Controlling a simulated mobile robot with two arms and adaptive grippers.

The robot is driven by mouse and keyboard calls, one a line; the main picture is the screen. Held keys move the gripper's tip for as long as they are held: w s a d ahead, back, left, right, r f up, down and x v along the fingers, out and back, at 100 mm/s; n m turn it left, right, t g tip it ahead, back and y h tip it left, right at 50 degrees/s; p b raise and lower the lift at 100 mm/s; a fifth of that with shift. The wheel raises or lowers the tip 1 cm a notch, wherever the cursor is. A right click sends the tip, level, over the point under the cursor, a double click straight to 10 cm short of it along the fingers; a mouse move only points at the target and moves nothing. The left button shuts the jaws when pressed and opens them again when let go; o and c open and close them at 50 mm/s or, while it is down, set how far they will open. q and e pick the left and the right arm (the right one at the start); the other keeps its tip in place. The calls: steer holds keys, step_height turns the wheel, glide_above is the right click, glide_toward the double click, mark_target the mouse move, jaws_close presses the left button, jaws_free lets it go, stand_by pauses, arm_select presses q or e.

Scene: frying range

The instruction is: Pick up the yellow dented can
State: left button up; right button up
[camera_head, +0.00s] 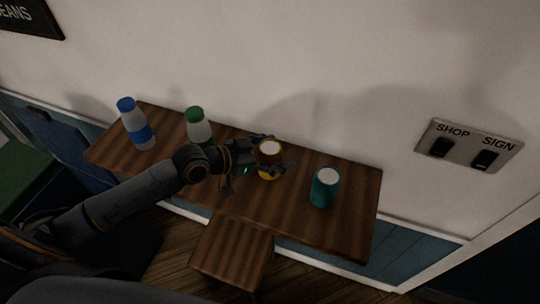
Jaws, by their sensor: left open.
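The yellow can (269,148) stands upright on the wooden table, with a pale top and a yellow side. No dent can be made out at this size. My left gripper (272,153) comes in from the left, its fingers open on either side of the can, one behind it and one in front. The front finger hides part of the can's side. I cannot tell whether the fingers touch it. My right gripper is not in view.
On the wooden table (340,225), a teal can (325,187) stands right of the yellow one. A green-capped bottle (198,126) stands behind my left arm, and a blue-capped bottle (136,124) at the far left. A wall with a switch plate (470,146) is behind.

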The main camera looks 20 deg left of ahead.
arm_select(q)
steer(key=shift+x, duration=1)
steer(key=shift+s, duration=0.1)
steer(key=c, duration=0.9)
steer(key=shift+r, duration=0.1)
